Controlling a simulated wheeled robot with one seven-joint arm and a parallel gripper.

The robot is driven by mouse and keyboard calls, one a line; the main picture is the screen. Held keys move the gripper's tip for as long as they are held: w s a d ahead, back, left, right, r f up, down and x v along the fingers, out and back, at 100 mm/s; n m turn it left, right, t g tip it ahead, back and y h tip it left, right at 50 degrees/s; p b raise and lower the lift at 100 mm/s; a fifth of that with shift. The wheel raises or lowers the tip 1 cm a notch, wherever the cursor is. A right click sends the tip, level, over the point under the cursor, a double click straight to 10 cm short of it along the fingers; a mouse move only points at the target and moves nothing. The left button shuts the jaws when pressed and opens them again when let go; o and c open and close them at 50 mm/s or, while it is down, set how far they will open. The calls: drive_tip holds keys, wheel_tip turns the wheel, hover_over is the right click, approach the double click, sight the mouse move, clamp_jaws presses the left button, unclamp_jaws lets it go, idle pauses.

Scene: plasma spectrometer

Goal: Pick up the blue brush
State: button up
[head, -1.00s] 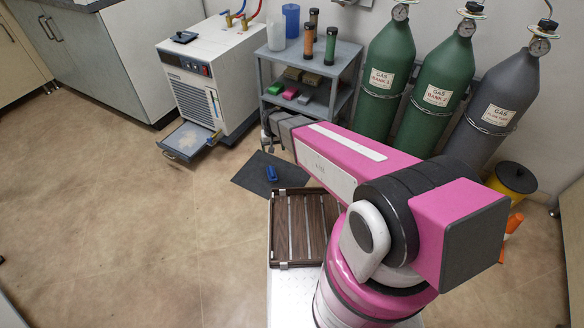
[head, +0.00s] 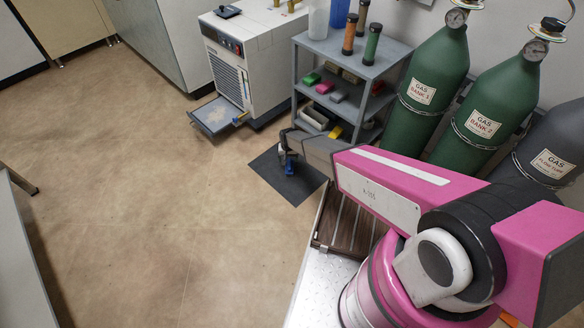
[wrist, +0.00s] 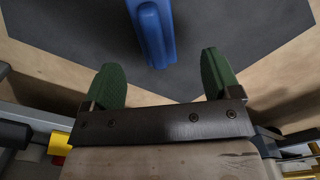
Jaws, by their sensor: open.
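The blue brush (head: 289,170) is on the dark mat (head: 262,174) on the floor, partly hidden by my gripper in the head view. In the wrist view the brush (wrist: 153,35) shows as a blue bar at the top centre, cut off by the frame edge. My gripper (wrist: 160,76) is open, with its two green fingers apart and nothing between them. The brush lies just beyond the fingertips, roughly in line with the gap. In the head view my gripper (head: 284,143) hangs over the mat; its fingers are too small to make out.
A grey shelf cart (head: 352,57) with bottles and coloured blocks stands behind the mat. A white chiller unit (head: 245,62) with a low front tray (head: 213,117) is to its left. Gas cylinders (head: 430,80) line the wall. A slatted wooden tray (head: 345,226) is nearby. Floor at left is open.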

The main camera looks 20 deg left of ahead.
sight(290, 164)
drive_tip(key=f, duration=0.8)
drive_tip(key=shift+w+d+f, duration=0.1)
drive_tip(key=shift+w+d, duration=0.2)
drive_tip(key=c, duration=1.1)
drive_tip(key=shift+r, duration=0.75)
wheel_tip(290, 164, up, 3)
drive_tip(key=shift+s+f, duration=0.1)
drive_tip(key=shift+f, duration=0.05)
drive_tip(key=s+a+r, duration=0.7)
drive_tip(key=a, duration=0.2)
drive_tip(key=shift+s, duration=0.15)
